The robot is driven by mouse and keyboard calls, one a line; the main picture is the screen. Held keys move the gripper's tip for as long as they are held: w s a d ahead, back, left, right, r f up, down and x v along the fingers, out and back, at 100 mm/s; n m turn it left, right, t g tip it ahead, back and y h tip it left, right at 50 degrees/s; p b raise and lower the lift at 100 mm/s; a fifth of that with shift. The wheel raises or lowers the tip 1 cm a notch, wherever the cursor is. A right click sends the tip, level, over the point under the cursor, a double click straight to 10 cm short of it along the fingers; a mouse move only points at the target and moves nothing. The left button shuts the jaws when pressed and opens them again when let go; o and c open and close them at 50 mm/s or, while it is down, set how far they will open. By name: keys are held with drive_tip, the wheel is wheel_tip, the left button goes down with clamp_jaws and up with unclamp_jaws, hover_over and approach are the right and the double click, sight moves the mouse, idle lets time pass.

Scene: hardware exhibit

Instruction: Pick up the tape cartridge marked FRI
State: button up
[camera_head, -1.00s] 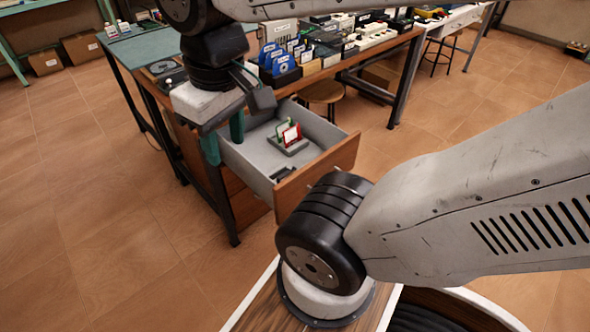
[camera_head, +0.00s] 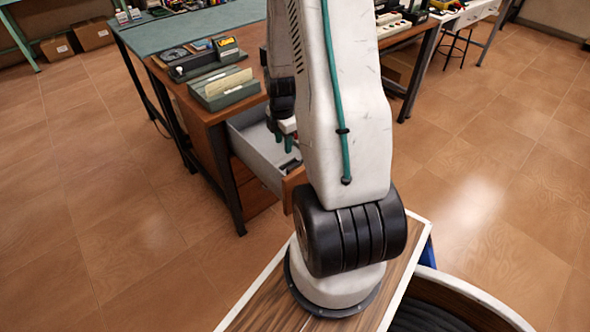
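The open drawer (camera_head: 252,153) with a grey inside juts from the wooden desk. The cartridges that stood in it in the earlier view are hidden now behind my arm and gripper. No FRI mark can be read. My gripper (camera_head: 283,141) points down over the drawer, with two green fingertips showing close together. My arm covers much of it, so its opening and anything between the fingers cannot be made out.
On the desk's left end lie a green tray with cream cards (camera_head: 222,88) and a dark organizer (camera_head: 198,62). A stool (camera_head: 457,45) stands at the right under a white table. The tiled floor (camera_head: 110,215) on the left is clear.

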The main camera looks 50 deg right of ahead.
drive_tip(key=n, duration=0.1)
hover_over(294, 165)
drive_tip(key=f, duration=0.5)
drive_tip(key=shift+w+f, duration=0.1)
drive_tip(key=shift+w, duration=0.1)
drive_tip(key=shift+n, duration=0.3)
drive_tip(key=f, duration=0.7)
drive_tip(key=shift+s+f, duration=0.2)
drive_tip(key=shift+f, duration=0.1)
clamp_jaws()
